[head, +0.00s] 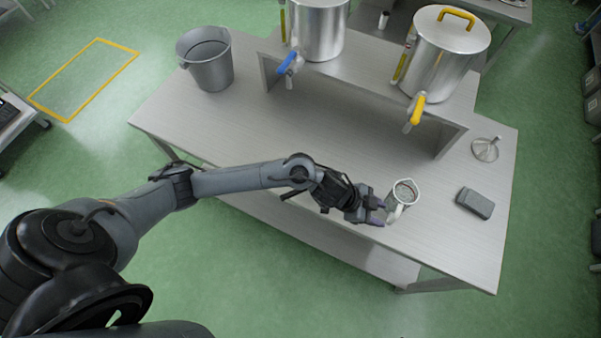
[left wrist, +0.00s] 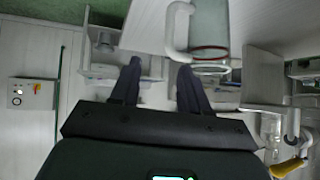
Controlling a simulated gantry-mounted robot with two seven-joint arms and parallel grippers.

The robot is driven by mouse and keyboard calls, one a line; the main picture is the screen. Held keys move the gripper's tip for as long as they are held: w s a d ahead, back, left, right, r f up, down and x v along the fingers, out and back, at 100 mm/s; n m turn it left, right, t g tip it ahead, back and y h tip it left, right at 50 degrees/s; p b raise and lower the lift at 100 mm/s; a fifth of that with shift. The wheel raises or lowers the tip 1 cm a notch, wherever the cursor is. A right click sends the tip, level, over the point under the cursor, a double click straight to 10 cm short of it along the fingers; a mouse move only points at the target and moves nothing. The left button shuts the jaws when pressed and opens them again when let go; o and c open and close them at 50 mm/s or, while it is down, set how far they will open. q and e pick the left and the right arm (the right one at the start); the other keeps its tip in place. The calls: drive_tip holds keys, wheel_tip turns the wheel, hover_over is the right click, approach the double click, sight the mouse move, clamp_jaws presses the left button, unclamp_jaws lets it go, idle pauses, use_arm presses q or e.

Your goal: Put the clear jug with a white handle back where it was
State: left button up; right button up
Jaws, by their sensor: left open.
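The clear jug (head: 405,191) stands on the steel bench (head: 330,135), near its front edge on the right side. Its white handle (head: 394,214) faces the front left, toward my left gripper. My left gripper (head: 378,212) is open and empty, just left of the handle. In the left wrist view the jug (left wrist: 209,25) and its handle (left wrist: 178,28) lie beyond the right fingertip of my open gripper (left wrist: 160,68); the handle is not between the fingers. Whether a fingertip touches the handle I cannot tell. My right gripper is not in view.
A grey sponge-like block (head: 474,203) and a metal funnel (head: 485,149) lie right of the jug. Steel tanks with a blue tap (head: 289,63) and a yellow tap (head: 415,111) stand on a raised shelf behind. A metal bucket (head: 208,68) is at the back left.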

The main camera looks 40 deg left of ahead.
use_arm(q)
drive_tip(key=s+a+r+n+g+y, duration=0.2)
drive_tip(key=s+a+n+y, duration=0.5)
drive_tip(key=s+a, duration=1.1)
drive_tip(key=s+n, duration=0.3)
drive_tip(key=shift+s+y, duration=0.3)
drive_tip(key=shift+y, duration=0.1)
drive_tip(key=shift+r, duration=0.1)
